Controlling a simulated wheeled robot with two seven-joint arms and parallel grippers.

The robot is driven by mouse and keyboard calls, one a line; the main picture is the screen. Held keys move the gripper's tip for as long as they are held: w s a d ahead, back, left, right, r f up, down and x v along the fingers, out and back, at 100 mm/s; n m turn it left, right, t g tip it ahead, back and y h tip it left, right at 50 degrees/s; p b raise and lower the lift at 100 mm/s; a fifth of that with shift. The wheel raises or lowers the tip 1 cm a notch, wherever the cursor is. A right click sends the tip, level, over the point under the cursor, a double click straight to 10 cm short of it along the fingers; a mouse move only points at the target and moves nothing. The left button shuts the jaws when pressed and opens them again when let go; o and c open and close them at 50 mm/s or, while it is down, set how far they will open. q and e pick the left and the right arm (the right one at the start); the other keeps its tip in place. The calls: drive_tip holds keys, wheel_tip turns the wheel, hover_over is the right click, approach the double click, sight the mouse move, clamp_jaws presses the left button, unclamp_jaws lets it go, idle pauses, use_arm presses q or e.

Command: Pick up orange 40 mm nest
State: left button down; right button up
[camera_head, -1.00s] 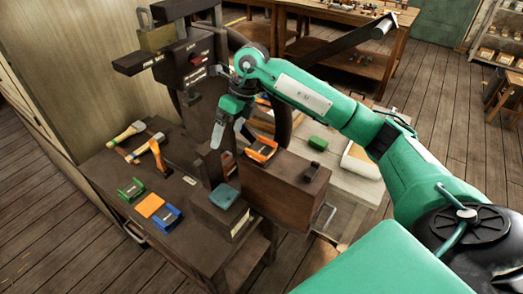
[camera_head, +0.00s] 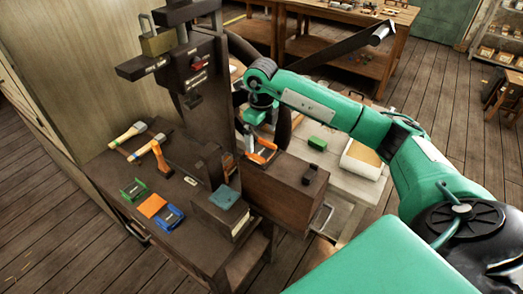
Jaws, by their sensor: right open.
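The orange nest (camera_head: 264,154), a small orange cradle with a dark middle, sits on top of the brown box to the right of the press column. My right gripper (camera_head: 259,143) is open and points down right over this nest. One pale finger shows at the nest's left side; the other finger is partly hidden, and I cannot tell whether either touches it. My left gripper is out of view.
The brown box (camera_head: 285,188) has a small dark block on top. The dark press column (camera_head: 206,120) stands close left. A green nest (camera_head: 134,190), orange pad (camera_head: 151,205) and blue nest (camera_head: 169,216) lie front left. A teal-topped block (camera_head: 224,197) stands nearby.

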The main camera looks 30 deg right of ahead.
sight(261, 151)
drive_tip(key=shift+f+p, duration=0.6)
wheel_tip(261, 151, down, 3)
drive_tip(key=shift+f+p, duration=0.1)
drive_tip(key=shift+p, duration=0.75)
drive_tip(key=shift+f, duration=0.45)
drive_tip(key=c, duration=1.4)
drive_tip(key=shift+r, duration=0.1)
